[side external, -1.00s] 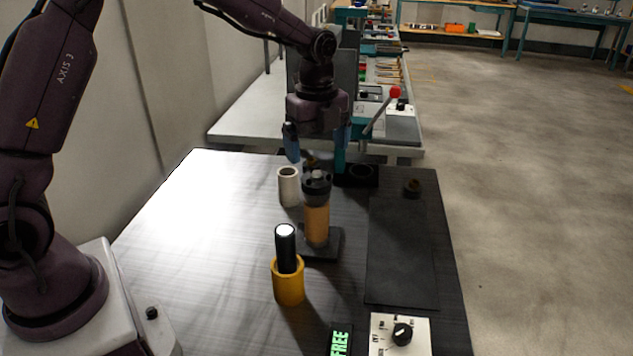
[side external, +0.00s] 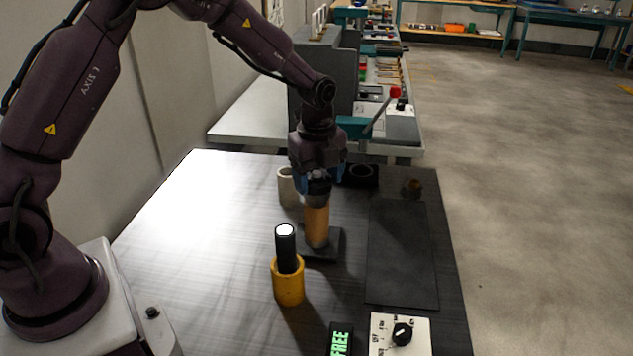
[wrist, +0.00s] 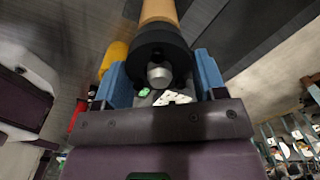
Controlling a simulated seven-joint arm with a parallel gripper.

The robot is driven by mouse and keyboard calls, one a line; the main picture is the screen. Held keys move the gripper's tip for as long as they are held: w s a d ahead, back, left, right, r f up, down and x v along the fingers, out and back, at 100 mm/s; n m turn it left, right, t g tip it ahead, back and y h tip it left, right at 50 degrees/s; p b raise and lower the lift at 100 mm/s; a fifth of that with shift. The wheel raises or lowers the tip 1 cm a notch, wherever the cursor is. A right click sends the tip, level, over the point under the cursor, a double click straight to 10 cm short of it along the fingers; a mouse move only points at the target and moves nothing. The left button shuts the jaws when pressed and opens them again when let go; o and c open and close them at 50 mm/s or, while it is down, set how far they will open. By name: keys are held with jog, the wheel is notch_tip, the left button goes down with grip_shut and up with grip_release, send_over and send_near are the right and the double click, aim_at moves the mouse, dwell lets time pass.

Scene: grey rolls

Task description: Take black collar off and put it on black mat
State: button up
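The black collar (side external: 318,188) sits on top of an upright tan roll (side external: 316,226), which stands on a dark square base (side external: 330,250). In the wrist view the collar (wrist: 155,42) is a dark ring around a silver stub. My gripper (side external: 318,176) is over the roll's top, pointing down. Its blue fingers are spread on both sides of the collar, with the collar between them. They look very close to its sides; firm contact is not clear. The black mat (side external: 402,260) lies flat and bare on the table to the right of the roll.
A yellow cup (side external: 288,285) holding a black cylinder (side external: 286,248) stands in front. A pale cup (side external: 287,188) is close behind to the left. A small brown ring (side external: 411,187) lies beyond the mat. A dial box (side external: 399,336) and green FREE sign (side external: 341,341) are at the front.

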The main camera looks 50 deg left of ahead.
jog(key=c, duration=0.6)
jog(key=shift+r, duration=0.1)
jog(key=shift+r, duration=0.55)
jog(key=s+d+r, duration=0.1)
jog(key=s+r, duration=1)
jog(key=s, duration=0.3)
jog(key=shift+r, duration=0.4)
notch_tip(320, 180, down, 7)
jog(key=shift+f, duration=0.1)
